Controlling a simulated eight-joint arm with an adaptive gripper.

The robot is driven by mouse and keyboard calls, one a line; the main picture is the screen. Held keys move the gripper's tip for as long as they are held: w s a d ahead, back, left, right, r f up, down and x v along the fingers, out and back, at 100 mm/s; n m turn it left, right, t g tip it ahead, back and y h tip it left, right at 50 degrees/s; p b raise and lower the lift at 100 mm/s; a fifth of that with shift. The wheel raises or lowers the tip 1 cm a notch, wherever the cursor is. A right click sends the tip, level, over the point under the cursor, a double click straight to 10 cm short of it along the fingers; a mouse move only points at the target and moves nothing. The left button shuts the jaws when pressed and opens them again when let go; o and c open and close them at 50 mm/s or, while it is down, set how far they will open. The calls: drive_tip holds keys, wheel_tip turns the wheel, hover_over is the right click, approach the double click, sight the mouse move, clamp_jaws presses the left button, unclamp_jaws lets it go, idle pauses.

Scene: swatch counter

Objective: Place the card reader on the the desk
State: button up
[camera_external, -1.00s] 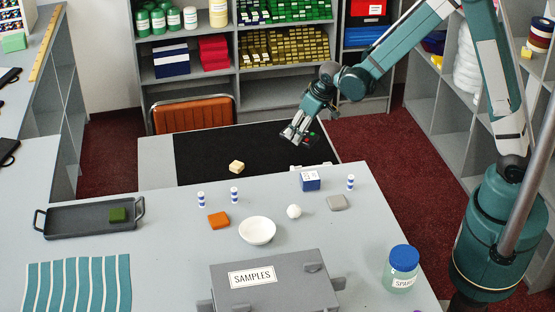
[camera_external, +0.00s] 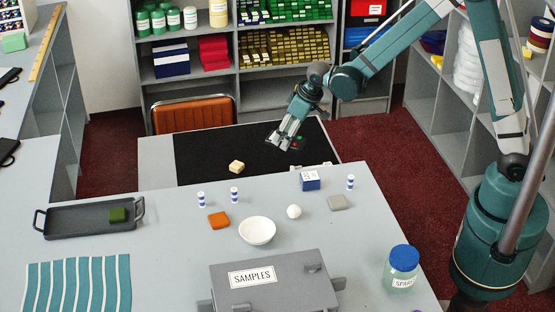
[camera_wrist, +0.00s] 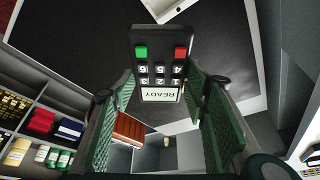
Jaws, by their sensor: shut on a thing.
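The card reader (camera_wrist: 160,52) is dark with a green key, a red key, number keys and a "READY" screen; it fills the space between the green-padded fingers in the wrist view. My gripper (camera_wrist: 160,78) is shut on it. In the external view my gripper (camera_external: 284,139) points down above the black mat (camera_external: 215,150) on the grey desk (camera_external: 155,165). The card reader (camera_external: 298,141) shows there only as a small dark shape at the fingertips, partly hidden by them. It appears to be held above the mat; the exact gap cannot be told.
A cream block (camera_external: 236,167) sits near the mat's front edge. The grey counter (camera_external: 165,270) in front holds a white bowl (camera_external: 257,231), a samples case (camera_external: 300,262), a tray (camera_external: 75,221) and small items. An orange chair (camera_external: 193,114) stands behind the desk.

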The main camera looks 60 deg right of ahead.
drive_tip(key=s+a+r+n+y+p, duration=0.15)
drive_tip(key=a+r, duration=0.25)
drive_tip(key=a, duration=0.6)
drive_tip(key=s+a+r+n+g, duration=0.1)
drive_tip(key=s+a+r+n, duration=0.2)
drive_tip(key=a, duration=0.7)
drive_tip(key=s+a+r+n+y+p, duration=0.15)
drive_tip(key=a+r, duration=0.25)
drive_tip(key=a, duration=0.7)
drive_tip(key=s+a+r+n+p, duration=0.1)
drive_tip(key=s+a+r+n, duration=0.1)
drive_tip(key=s+a+r, duration=0.2)
drive_tip(key=s+a+r+n+g+p, duration=0.1)
drive_tip(key=s+a+r+n, duration=0.1)
drive_tip(key=s+a, duration=0.7)
drive_tip(key=s+a+r+n, duration=0.2)
drive_tip(key=s+a+r, duration=0.3)
drive_tip(key=a, duration=0.7)
drive_tip(key=shift+s+a+r+g+p, duration=0.2)
drive_tip(key=shift+s+r+g+p, duration=0.15)
drive_tip(key=shift+s, duration=0.3)
drive_tip(key=shift+f, duration=0.1)
drive_tip(key=shift+y, duration=0.3)
wheel_tip(320, 180, down, 14)
drive_tip(key=shift+f, duration=1.95)
